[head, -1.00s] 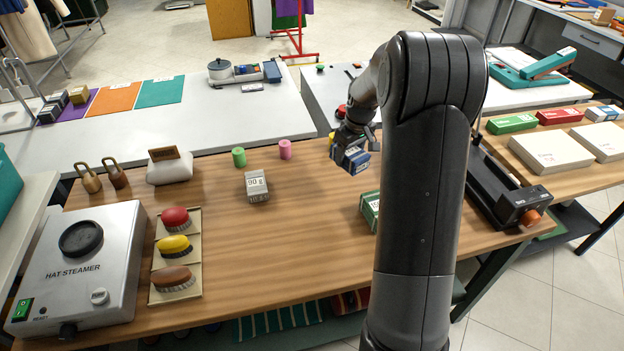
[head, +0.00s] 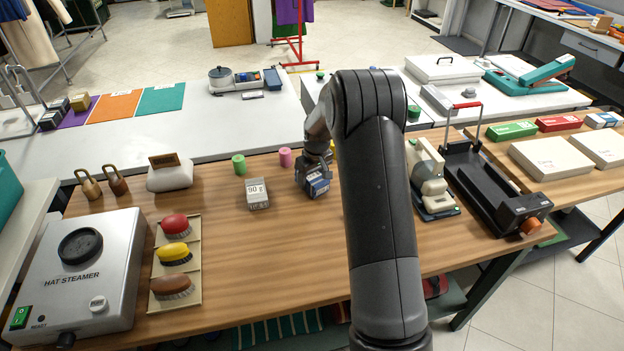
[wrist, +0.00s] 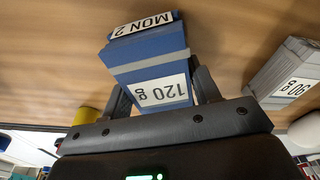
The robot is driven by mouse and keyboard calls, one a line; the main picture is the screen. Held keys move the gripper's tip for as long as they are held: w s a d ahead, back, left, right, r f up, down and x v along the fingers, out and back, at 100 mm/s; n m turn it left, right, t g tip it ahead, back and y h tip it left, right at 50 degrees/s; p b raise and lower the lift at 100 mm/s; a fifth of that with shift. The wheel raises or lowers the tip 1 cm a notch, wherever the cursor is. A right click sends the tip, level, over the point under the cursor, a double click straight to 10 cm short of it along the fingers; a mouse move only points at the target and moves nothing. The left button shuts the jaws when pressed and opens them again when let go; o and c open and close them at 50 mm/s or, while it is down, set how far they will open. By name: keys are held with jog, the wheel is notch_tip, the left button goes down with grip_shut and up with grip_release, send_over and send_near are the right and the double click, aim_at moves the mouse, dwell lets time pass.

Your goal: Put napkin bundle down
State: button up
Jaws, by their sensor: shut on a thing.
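The blue napkin bundle (head: 319,187) has a pale band and white labels; in the wrist view (wrist: 148,68) they read "120 g" and "MON 2". My gripper (head: 312,174) is shut on it, with one finger on each side in the wrist view (wrist: 163,88). The bundle is low over the wooden table (head: 255,265); I cannot tell whether it touches the top. A grey bundle (head: 258,194) marked 90 g lies to its left, apart from it, and also shows in the wrist view (wrist: 285,75).
Green (head: 238,164) and pink (head: 285,157) cylinders stand behind the bundles. Brushes (head: 174,256) and a hat steamer (head: 78,270) are at left. A cream-and-dark device (head: 432,185) and a black machine (head: 497,190) are at right. The table's front middle is clear.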

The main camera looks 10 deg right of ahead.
jog(key=shift+f, duration=0.2)
jog(key=shift+f, duration=0.1)
jog(key=o, duration=1)
jog(key=shift+o, duration=0.2)
